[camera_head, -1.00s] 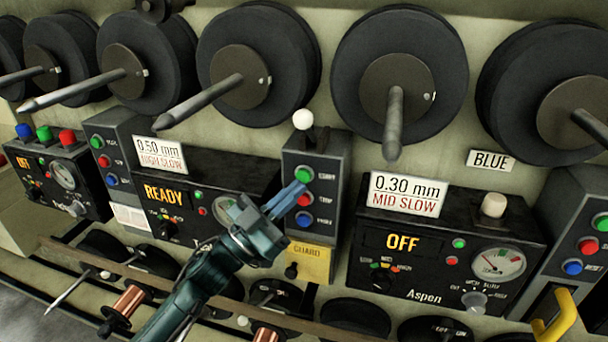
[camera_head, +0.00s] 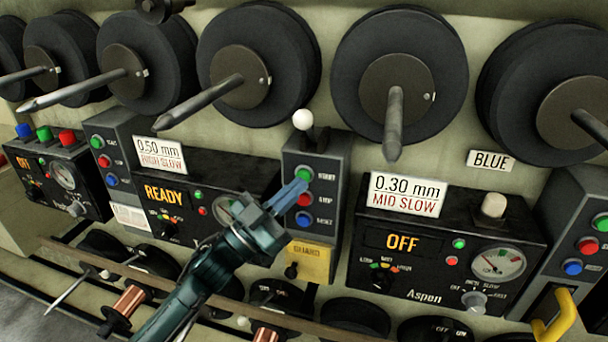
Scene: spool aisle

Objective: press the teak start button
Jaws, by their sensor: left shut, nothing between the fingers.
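A narrow button box (camera_head: 329,165) carries a green start button (camera_head: 305,174), a red stop button (camera_head: 304,199) and a blue reset button (camera_head: 303,219). To its left is a black machine (camera_head: 255,172) with a lit READY display; its nameplate is mostly hidden by my left arm, so I cannot read teak there. My left gripper (camera_head: 300,186) is shut and empty, its blue fingertips just below the green button and overlapping the red one's left edge. I cannot tell whether it touches the box. My right gripper is not in view.
A white-knobbed lever (camera_head: 303,120) rises above the button box, and a yellow guard plate (camera_head: 308,262) sits below it. The Aspen machine (camera_head: 424,297), showing OFF, stands right. Large black spools (camera_head: 266,60) with protruding spindles line the wall above. A rail (camera_head: 140,272) runs below.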

